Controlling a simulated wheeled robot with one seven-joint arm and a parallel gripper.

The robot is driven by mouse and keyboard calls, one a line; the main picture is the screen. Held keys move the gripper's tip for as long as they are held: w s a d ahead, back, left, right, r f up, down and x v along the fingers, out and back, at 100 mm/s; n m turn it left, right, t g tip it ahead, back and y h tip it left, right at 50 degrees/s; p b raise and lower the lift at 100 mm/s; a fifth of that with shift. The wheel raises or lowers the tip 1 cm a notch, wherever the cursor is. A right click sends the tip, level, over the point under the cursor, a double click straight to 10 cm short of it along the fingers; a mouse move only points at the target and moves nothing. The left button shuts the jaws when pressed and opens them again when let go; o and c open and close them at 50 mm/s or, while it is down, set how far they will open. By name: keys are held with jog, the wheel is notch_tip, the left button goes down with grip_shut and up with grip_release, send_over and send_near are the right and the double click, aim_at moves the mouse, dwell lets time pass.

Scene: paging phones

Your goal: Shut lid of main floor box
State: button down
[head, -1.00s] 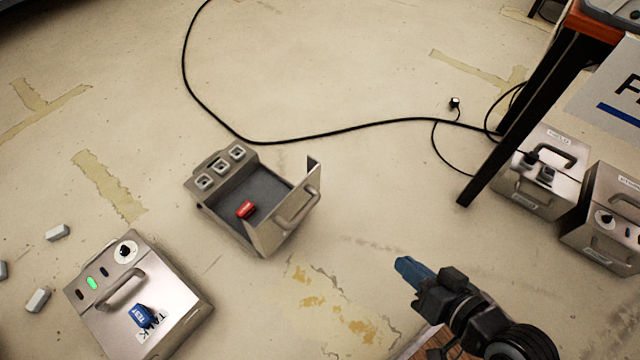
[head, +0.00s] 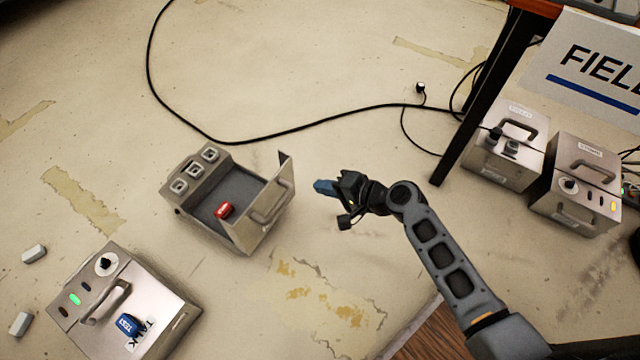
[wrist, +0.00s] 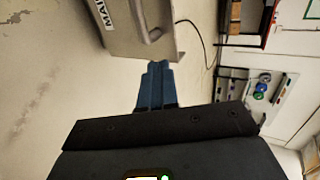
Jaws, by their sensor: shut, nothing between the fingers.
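The main floor box (head: 240,239) stands open on the floor in the head view, a grey metal case with a dark inside and three square sockets along its far left edge. Its lid (head: 279,200), with a handle, stands raised on the right side. A red object (head: 223,210) lies inside. In the wrist view the lid's outer face (wrist: 160,47) shows a handle and a label starting "MAI". My gripper (head: 318,186), with blue fingers, is shut and empty, just right of the lid and apart from it in the head view. Its fingers (wrist: 157,68) point at the lid's edge in the wrist view.
A second metal box (head: 165,292) with a green light and a blue "TEST" tag stands at lower left. More boxes (head: 575,185) stand at right near a dark table leg (head: 477,95). A black cable (head: 300,132) runs behind the open box.

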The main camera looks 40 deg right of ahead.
jog(key=b, duration=0.3)
send_near(279, 174)
notch_tip(279, 174, down, 3)
jog(key=w, duration=0.2)
jog(key=w+a, duration=0.1)
jog(key=w, duration=0.1)
jog(key=shift+w+a+f, duration=0.1)
jog(key=shift+w+f, duration=0.05)
jog(key=shift+f, duration=0.05)
jog(key=shift+w+a+r, duration=0.1)
jog(key=shift+w+a, duration=0.1)
jog(key=shift+w, duration=0.35)
jog(key=shift+r, duration=0.1)
